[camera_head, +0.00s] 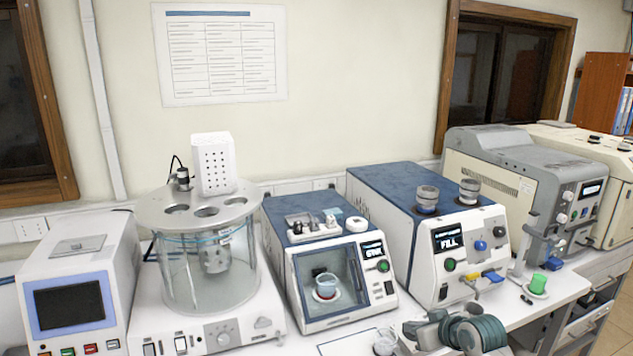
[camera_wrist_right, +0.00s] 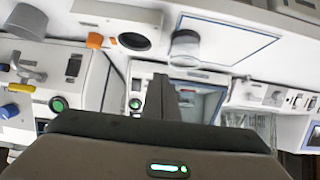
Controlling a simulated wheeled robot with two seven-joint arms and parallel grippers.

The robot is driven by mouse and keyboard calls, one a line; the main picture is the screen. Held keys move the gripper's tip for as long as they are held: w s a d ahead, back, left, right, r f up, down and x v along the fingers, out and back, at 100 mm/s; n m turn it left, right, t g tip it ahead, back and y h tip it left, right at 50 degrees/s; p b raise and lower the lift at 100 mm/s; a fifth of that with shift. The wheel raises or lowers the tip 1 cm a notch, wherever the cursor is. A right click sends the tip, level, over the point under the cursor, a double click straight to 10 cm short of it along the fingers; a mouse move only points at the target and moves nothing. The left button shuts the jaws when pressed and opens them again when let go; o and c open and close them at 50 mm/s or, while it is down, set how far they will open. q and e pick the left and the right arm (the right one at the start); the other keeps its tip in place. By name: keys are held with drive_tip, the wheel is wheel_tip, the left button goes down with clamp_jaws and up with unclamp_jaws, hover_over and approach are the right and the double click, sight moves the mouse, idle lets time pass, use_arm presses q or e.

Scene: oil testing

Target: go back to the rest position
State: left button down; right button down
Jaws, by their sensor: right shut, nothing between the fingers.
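My right gripper (camera_head: 408,329) shows at the bottom of the head view, low in front of the blue-topped instruments and close to a small clear glass vessel (camera_head: 385,343). In the right wrist view my right gripper (camera_wrist_right: 162,85) is shut with its dark fingers together and nothing held. A glass vessel (camera_wrist_right: 185,48) stands apart beyond the fingertips there. My left gripper is in neither view.
A glass bath with a perforated lid (camera_head: 200,206) stands at left. The blue-topped tester (camera_head: 325,250) has a beaker (camera_head: 326,285) behind its window. The FILL instrument (camera_head: 425,235) carries two jars on top.

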drive_tip(key=s+a+f+g, duration=0.1)
drive_tip(key=s+f, duration=0.4)
drive_tip(key=s, duration=0.3)
drive_tip(key=s+a+f+g+h, duration=0.1)
drive_tip(key=s+f, duration=0.4)
drive_tip(key=s, duration=0.3)
drive_tip(key=s+a+f+g, duration=0.15)
drive_tip(key=s+f, duration=0.25)
drive_tip(key=s, duration=0.4)
drive_tip(key=s+d+f+m+g+h, duration=0.1)
drive_tip(key=s+f+m+g+h, duration=0.15)
drive_tip(key=s, duration=2.15)
wheel_tip(320, 180, down, 30)
drive_tip(key=g+b, duration=0.1)
drive_tip(key=b, duration=0.4)
drive_tip(key=s+d+f+b, duration=0.1)
drive_tip(key=s+f+b, duration=0.1)
drive_tip(key=s+f, duration=0.7)
drive_tip(key=s+d+f+g+b, duration=0.1)
drive_tip(key=s+d+f+b, duration=0.1)
drive_tip(key=s+f, duration=0.8)
wheel_tip(320, 180, down, 5)
drive_tip(key=shift+s+d+n+g, duration=0.15)
drive_tip(key=shift+n+g, duration=0.15)
drive_tip(key=shift+n, duration=0.05)
